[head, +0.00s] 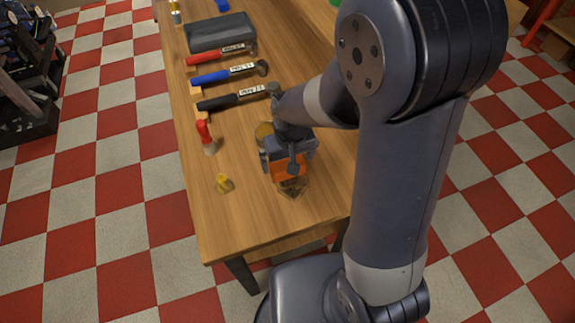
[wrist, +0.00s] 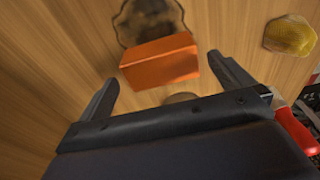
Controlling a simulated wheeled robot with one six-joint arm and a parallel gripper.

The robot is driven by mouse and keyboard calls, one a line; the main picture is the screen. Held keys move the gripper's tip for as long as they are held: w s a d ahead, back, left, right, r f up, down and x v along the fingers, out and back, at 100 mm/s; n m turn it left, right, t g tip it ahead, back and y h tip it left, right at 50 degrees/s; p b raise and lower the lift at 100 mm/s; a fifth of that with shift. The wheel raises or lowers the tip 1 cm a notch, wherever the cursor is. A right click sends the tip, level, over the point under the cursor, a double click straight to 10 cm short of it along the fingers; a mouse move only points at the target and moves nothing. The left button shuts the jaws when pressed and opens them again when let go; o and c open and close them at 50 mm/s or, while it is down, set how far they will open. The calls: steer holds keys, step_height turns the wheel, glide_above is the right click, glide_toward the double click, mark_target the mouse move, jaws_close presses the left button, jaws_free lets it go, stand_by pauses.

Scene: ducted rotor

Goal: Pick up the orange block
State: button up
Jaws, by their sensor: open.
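The orange block (head: 289,169) is on the wooden table (head: 240,222) near its front end, partly hidden by my gripper (head: 288,160) in the head view. In the wrist view the orange block (wrist: 160,61) shows its long face, lying across the space ahead of and between the fingers of my gripper (wrist: 163,72). The fingers are spread and nothing is held. The right finger's tip looks close to the block's right end. I cannot tell the height of the fingers over the table.
A dark brown, irregular piece (head: 294,188) lies right beside the block, also in the wrist view (wrist: 148,20). A yellow piece (head: 224,183) and a red-handled tool (head: 205,137) stand to the left. A yellowish round thing (head: 264,133) is behind my gripper. Several hammers (head: 230,100) lie farther back.

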steer(key=shift+w+a+f, duration=0.1)
steer(key=shift+w+f, duration=0.05)
steer(key=shift+f, duration=0.65)
steer(key=shift+w+f, duration=0.1)
steer(key=shift+f, duration=0.7)
steer(key=c, duration=0.9)
